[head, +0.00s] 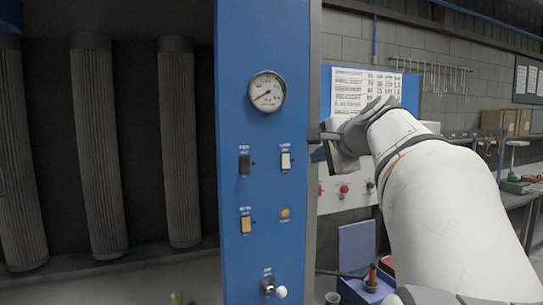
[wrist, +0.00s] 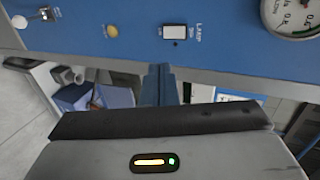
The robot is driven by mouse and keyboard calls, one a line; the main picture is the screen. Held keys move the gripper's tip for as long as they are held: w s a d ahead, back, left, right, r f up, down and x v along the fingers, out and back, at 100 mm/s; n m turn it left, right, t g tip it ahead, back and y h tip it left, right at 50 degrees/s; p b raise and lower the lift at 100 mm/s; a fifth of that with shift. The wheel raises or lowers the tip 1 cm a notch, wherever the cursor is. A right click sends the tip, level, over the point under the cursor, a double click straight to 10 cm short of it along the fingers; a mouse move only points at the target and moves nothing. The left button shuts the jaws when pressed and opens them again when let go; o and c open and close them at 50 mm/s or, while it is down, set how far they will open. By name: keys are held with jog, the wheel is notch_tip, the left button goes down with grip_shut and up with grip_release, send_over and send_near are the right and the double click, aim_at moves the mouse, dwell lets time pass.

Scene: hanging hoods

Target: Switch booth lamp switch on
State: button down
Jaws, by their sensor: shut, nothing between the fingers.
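The booth lamp switch is a white rocker (head: 286,161) on the blue panel (head: 263,120), upper right of the controls and below the gauge. It also shows in the wrist view (wrist: 174,32), where its label reads LAMP. I cannot tell its on or off position. My gripper (head: 316,136) is at the panel's right edge, to the right of and slightly above the switch in the head view. In the wrist view my narrow fingers (wrist: 160,72) are together and empty, pointing toward the panel. They appear apart from the switch.
A round gauge (head: 267,91) sits above the switch. A black rocker (head: 244,164) is to its left. A metal switch (head: 267,287) is lower down. Grey filter tubes (head: 180,150) stand left of the panel.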

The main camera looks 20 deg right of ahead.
jog(key=p, duration=0.5)
send_near(287, 167)
jog(key=x, duration=0.6)
jog(key=shift+w+f, duration=0.2)
jog(key=shift+b, duration=0.3)
jog(key=shift+w+a+f+b, duration=0.25)
jog(key=shift+a+b, duration=0.2)
jog(key=shift+b, duration=0.35)
jog(key=shift+s+d+r+p, duration=0.15)
jog(key=shift+d+r+p, duration=0.1)
jog(key=shift+p, duration=0.05)
jog(key=shift+d, duration=0.25)
